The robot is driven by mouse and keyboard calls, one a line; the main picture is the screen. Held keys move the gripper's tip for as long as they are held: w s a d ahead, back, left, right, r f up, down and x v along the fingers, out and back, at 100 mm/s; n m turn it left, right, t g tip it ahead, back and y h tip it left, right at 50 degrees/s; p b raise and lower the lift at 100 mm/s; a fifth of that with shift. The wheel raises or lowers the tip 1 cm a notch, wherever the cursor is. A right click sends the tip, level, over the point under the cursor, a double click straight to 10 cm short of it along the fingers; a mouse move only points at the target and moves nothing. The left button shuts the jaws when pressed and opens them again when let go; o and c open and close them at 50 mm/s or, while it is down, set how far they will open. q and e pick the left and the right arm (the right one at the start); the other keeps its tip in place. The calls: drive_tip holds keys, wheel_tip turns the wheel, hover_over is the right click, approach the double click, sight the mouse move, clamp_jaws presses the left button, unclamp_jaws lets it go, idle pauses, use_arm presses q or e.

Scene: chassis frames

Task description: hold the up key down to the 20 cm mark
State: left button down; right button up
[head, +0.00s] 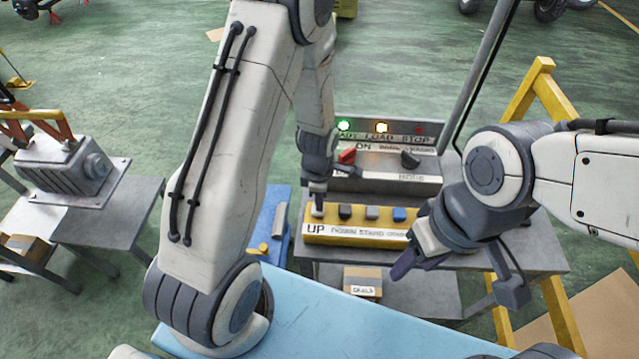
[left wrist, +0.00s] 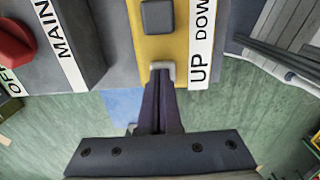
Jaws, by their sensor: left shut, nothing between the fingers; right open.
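A yellow key box (head: 345,229) stands on the grey bench, with a row of keys and a white strip lettered UP at its left end. The pale up key (head: 317,208) is at that end; it also shows in the left wrist view (left wrist: 162,67). My left gripper (head: 318,192) is shut and empty, pointing down with its fingertips at the up key. In the left wrist view the tips meet the key's edge; I cannot tell how far it is pressed. My right gripper (head: 412,262) is open and empty, in front of the box's right end. No 20 cm mark is visible.
A light blue surface (head: 330,310) lies in front. A yellow frame (head: 555,110) stands right.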

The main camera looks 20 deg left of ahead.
use_arm(q)
wheel_tip(320, 180, up, 5)
drive_tip(key=p, duration=0.4)
drive_tip(key=shift+s, duration=0.15)
drive_tip(key=shift+r+b, duration=0.3)
drive_tip(key=shift+b, duration=0.5)
wheel_tip(320, 180, up, 8)
drive_tip(key=b, duration=0.1)
drive_tip(key=shift+r, duration=0.25)
drive_tip(key=s+d+m+b, duration=0.4)
drive_tip(key=s+m, duration=0.5)
drive_tip(key=m, duration=0.5)
drive_tip(key=s+d+m+h+b, duration=0.1)
drive_tip(key=s+d+m+b, duration=0.4)
drive_tip(key=m, duration=0.9)
drive_tip(key=shift+s+d+r+m, duration=0.35)
drive_tip(key=shift+s+d, duration=1.4)
drive_tip(key=shift+s, duration=0.45)
